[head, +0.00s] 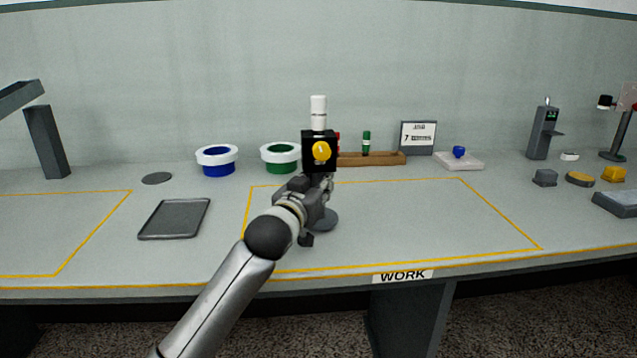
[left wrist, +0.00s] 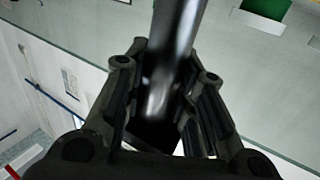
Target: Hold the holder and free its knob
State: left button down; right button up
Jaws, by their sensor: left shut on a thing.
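The holder (head: 310,157) stands upright in the work area, with a black block at its top. A round yellow knob (head: 321,151) is on the block's near face. A white cylinder (head: 318,113) rises from the top of the block. The holder's round grey base (head: 325,221) partly shows behind my arm. My left gripper (head: 318,195) is below the block, around the holder's post. In the left wrist view, the dark shiny post (left wrist: 173,60) lies between the two fingers (left wrist: 165,110), which are shut on it. My right gripper is out of view.
A wooden rack (head: 372,159) stands behind right. A dark tray (head: 174,219) lies left. The yellow-outlined area right of the holder is clear.

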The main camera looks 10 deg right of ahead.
pick_arm(q)
jog(key=shift+f, duration=0.1)
dwell(0.3)
jog(key=shift+f, duration=0.35)
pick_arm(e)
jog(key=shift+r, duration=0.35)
pick_arm(q)
jog(key=shift+f, duration=0.25)
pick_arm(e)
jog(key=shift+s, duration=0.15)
pick_arm(q)
jog(key=c, duration=1.1)
grip_release()
jog(key=shift+f, duration=0.15)
jog(key=shift+s, duration=0.15)
jog(key=v, duration=1.2)
